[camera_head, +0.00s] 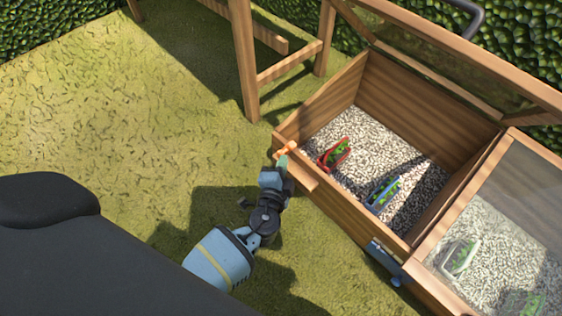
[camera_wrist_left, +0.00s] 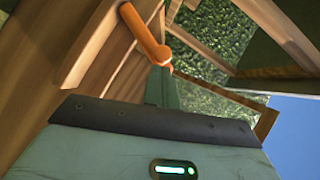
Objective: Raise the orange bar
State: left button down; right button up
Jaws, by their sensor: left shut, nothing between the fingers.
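The orange bar (camera_head: 286,149) is a short rod on the outer front wall of the wooden planter box, near its left corner. In the left wrist view the orange bar (camera_wrist_left: 143,32) runs at a slant beside a wooden strip. My left gripper (camera_head: 281,163) is shut and empty, with its tip right at the bar. In the wrist view the gripper's green fingers (camera_wrist_left: 162,86) overlap the bar's lower end; I cannot tell whether they press on it. My right gripper is not in view.
The box's open left compartment (camera_head: 403,103) holds gravel, a red planter (camera_head: 330,160) and a blue planter (camera_head: 379,197). A glazed lid (camera_head: 500,235) covers the right compartment. A blue fitting (camera_head: 397,281) is on the front. A wooden frame (camera_head: 245,60) stands behind; grass lies left.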

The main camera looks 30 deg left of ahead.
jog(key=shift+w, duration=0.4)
